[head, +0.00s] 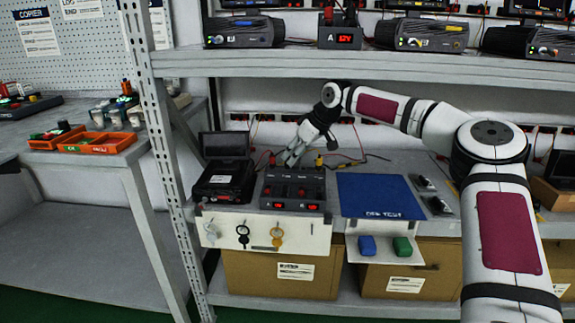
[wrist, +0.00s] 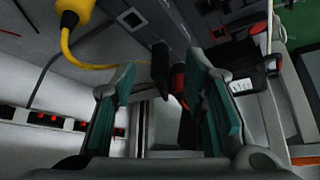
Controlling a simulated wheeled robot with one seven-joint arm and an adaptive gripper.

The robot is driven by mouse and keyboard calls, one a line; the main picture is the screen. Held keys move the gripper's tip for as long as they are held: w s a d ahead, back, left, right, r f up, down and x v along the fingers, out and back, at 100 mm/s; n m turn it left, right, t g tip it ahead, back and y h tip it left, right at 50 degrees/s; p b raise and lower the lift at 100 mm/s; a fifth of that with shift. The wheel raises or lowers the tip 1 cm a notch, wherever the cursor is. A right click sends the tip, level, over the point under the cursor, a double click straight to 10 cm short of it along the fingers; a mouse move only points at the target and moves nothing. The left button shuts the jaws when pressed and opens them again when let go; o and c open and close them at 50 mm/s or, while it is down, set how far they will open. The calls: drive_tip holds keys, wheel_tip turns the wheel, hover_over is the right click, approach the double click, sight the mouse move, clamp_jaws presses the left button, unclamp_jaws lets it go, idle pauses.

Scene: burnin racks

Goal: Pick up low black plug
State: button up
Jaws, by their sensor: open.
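My gripper (head: 297,153) reaches down from the upper right behind the black twin power unit (head: 292,188) on the lower shelf. In the wrist view my gripper (wrist: 161,78) is open, its two green-padded fingers spread apart. A black plug (wrist: 159,62) stands out from the grey unit, between and beyond the fingertips. A red plug (wrist: 179,80) sits close to its right, partly hidden by the right finger. I cannot tell whether either finger touches a plug. In the head view the black plug is not clearly visible; a red plug (head: 272,160) shows left of my gripper.
A yellow plug (head: 319,161) with a yellow cable is beside my gripper; it also shows in the wrist view (wrist: 73,13). A black case (head: 225,180) stands left of the unit, a blue mat (head: 380,196) right. The upper shelf (head: 350,64) passes overhead.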

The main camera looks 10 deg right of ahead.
drive_tip(key=shift+w+a+f+b, duration=0.4)
drive_tip(key=shift+w+a+f, duration=0.65)
drive_tip(key=shift+w+f, duration=0.25)
clamp_jaws()
